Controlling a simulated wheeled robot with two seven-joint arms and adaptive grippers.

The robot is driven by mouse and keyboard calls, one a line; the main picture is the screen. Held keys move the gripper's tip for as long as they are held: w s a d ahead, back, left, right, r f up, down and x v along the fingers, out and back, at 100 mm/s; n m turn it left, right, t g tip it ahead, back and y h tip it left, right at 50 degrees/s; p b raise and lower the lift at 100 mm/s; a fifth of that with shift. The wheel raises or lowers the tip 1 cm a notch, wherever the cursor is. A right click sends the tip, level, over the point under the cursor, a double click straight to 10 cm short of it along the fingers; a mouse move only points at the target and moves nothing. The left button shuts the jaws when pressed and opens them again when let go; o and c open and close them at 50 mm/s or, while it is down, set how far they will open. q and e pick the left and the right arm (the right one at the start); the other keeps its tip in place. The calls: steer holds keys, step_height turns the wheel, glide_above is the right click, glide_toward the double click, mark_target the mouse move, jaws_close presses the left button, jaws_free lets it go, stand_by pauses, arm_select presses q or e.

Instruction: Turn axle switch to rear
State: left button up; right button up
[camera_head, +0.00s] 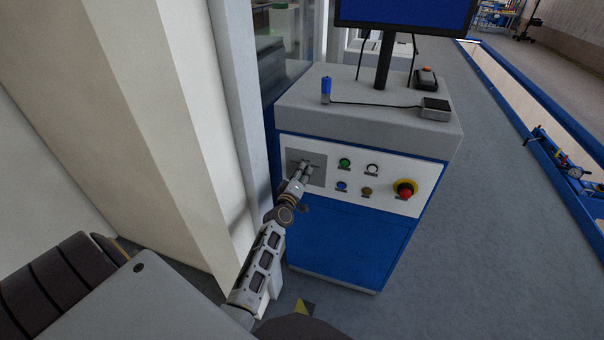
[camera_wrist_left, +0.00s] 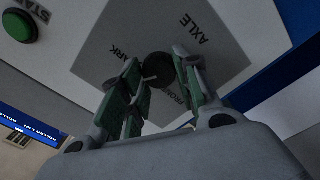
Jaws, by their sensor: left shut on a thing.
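The axle switch is a dark round knob (camera_wrist_left: 157,68) on a grey plate (camera_wrist_left: 205,50) marked AXLE, with PARK and a partly covered FRONT label around the knob. In the head view the plate (camera_head: 318,162) is at the left end of the console's white panel, and the gripper covers the knob there. My left gripper (camera_head: 306,169) reaches up to the plate from below. In the left wrist view its green-padded fingers (camera_wrist_left: 157,82) are on either side of the knob, shut on it. The knob's pointer direction is hidden. My right gripper is not in view.
To the right of the plate are a green button (camera_head: 345,163), a white button (camera_head: 372,170), a blue button (camera_head: 341,186) and a red emergency stop (camera_head: 406,188). A monitor (camera_head: 405,12) stands on the console top (camera_head: 300,98). A pale wall (camera_head: 165,110) runs close on the left.

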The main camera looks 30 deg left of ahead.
arm_select(q)
steer(key=n, duration=0.6)
steer(key=shift+f, duration=0.15)
stand_by(0.4)
steer(key=o, duration=1)
steer(key=shift+v, duration=6)
steer(key=shift+m, duration=0.3)
